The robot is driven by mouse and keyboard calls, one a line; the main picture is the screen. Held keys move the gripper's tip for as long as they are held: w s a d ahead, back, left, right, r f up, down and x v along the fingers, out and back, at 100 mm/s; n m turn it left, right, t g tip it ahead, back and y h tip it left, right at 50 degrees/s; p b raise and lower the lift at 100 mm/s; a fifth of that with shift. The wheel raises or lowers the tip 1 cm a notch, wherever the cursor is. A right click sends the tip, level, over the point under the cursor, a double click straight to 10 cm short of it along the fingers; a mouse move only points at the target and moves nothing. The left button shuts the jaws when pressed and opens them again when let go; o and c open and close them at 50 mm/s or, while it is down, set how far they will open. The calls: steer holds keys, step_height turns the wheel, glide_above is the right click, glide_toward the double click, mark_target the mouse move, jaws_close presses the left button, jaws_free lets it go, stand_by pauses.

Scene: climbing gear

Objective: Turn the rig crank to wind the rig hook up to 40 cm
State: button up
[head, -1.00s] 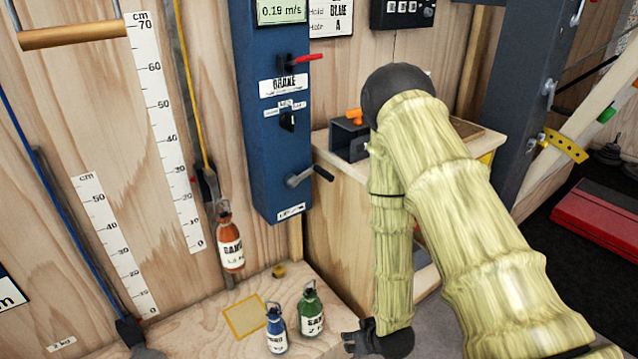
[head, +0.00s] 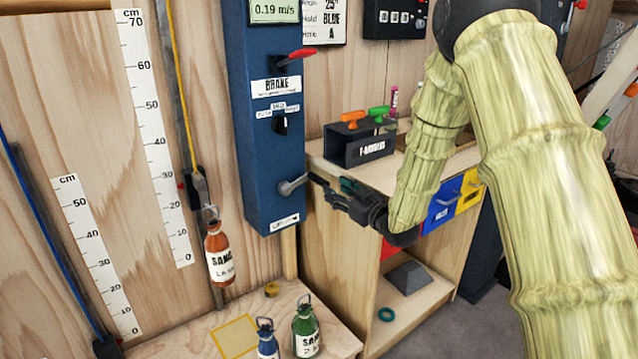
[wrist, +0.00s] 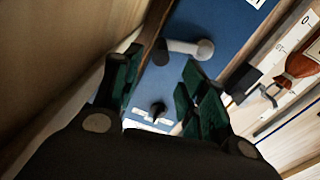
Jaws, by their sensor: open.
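The rig crank (head: 292,187) is a grey arm with a dark handle, low on the blue column (head: 270,150). In the wrist view the crank (wrist: 190,48) lies just beyond my fingers. My gripper (head: 334,191) is open at the right of the crank handle; in the wrist view its fingers (wrist: 158,80) are spread with nothing held. Whether a finger touches the handle is unclear. The rig hook (head: 211,212) hangs below a dark slider on the yellow rope, carrying an orange sand bottle (head: 219,258). The slider is beside roughly the 20–30 marks of the cm scale (head: 155,130).
A red brake lever (head: 300,54) sticks out above the crank. A wooden cabinet (head: 330,240) with a T-handles box (head: 360,148) stands right of the column. Blue (head: 267,345) and green (head: 307,325) bottles stand on the low bench (head: 285,300).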

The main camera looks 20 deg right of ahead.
mark_target(310, 174)
steer(key=x, duration=0.9)
steer(key=shift+w+f+b, duration=0.1)
steer(key=shift+w+b, duration=0.05)
steer(key=shift+b, duration=0.25)
jaws_close()
